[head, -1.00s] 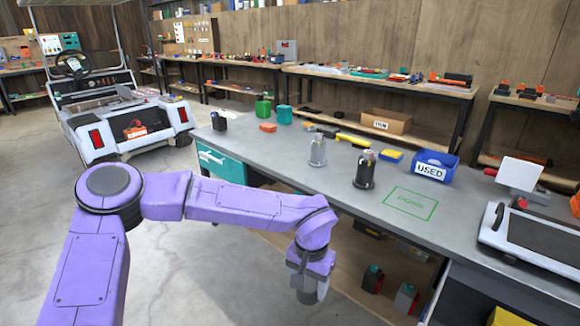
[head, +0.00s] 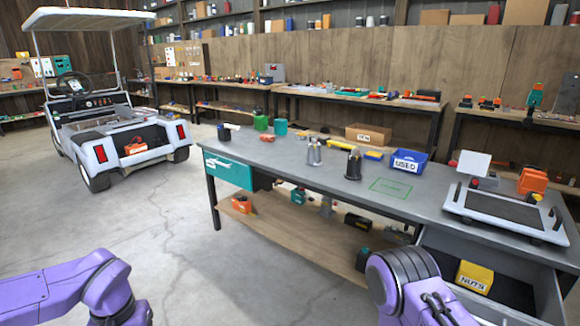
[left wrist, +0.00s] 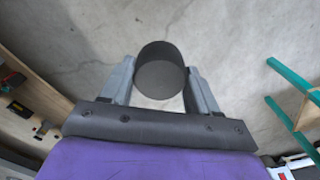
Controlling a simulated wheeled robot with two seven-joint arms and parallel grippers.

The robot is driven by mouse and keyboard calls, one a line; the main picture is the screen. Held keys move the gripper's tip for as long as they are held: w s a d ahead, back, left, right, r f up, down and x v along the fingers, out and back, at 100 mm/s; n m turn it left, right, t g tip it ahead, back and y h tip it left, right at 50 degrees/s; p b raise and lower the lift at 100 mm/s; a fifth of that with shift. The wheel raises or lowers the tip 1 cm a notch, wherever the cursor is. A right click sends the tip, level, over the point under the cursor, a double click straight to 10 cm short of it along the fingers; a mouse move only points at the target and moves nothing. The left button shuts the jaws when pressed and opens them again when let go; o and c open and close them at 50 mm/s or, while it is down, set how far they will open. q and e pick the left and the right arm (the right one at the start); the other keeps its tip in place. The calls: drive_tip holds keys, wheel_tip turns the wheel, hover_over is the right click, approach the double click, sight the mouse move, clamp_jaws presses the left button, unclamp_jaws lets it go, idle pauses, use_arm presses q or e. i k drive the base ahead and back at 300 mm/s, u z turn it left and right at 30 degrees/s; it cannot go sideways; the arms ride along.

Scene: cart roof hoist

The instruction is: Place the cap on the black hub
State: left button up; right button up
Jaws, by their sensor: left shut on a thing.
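In the left wrist view my left gripper (left wrist: 160,82) is shut on a dark grey round cap (left wrist: 162,72), held between its two grey fingers above the concrete floor. In the head view only part of my left arm shows at the lower left; its fingers are out of that picture. The black hub (head: 353,164) stands upright on the grey workbench (head: 300,171), far from my left arm. A similar grey hub (head: 314,153) stands to its left. Part of my right arm shows at the lower right, its gripper out of view.
A blue USED bin (head: 408,164), a cardboard box (head: 368,135) and a green outline (head: 391,188) are on the bench. A yellow NUTS bin (head: 474,277) sits in an open drawer at the right. A cart (head: 105,130) stands far left. The floor before the bench is clear.

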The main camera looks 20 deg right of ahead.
sight(355, 155)
drive_tip(key=u, duration=0.2)
drive_tip(key=i, duration=1.75)
drive_tip(key=z, duration=1.05)
drive_tip(key=i, duration=1.1)
drive_tip(key=z, duration=1.1)
